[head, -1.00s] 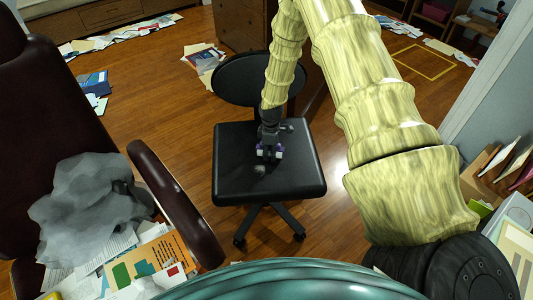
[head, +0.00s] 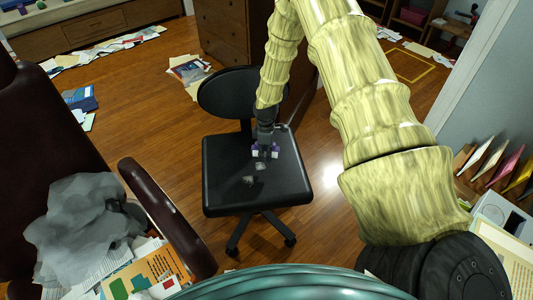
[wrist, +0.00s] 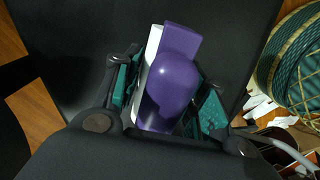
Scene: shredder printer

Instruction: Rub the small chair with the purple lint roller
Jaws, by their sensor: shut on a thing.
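The small chair is black, with a flat seat (head: 225,190) and a rounded backrest (head: 225,92), standing in the middle of the head view. My gripper (head: 265,150) is over the rear part of the seat, shut on the purple lint roller (wrist: 176,82). The roller's purple body and a white strip show between the green finger pads in the wrist view, with the dark seat (wrist: 85,50) behind. Small grey lumps (head: 248,180) lie on the seat in front of my gripper. I cannot tell whether the roller touches the seat.
A dark red armchair (head: 165,215) with a grey crumpled heap (head: 85,225) and papers stands at the left. A wooden dresser (head: 235,35) is behind the small chair. Papers (head: 188,70) lie on the floor. A wall and folders (head: 485,160) are at the right.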

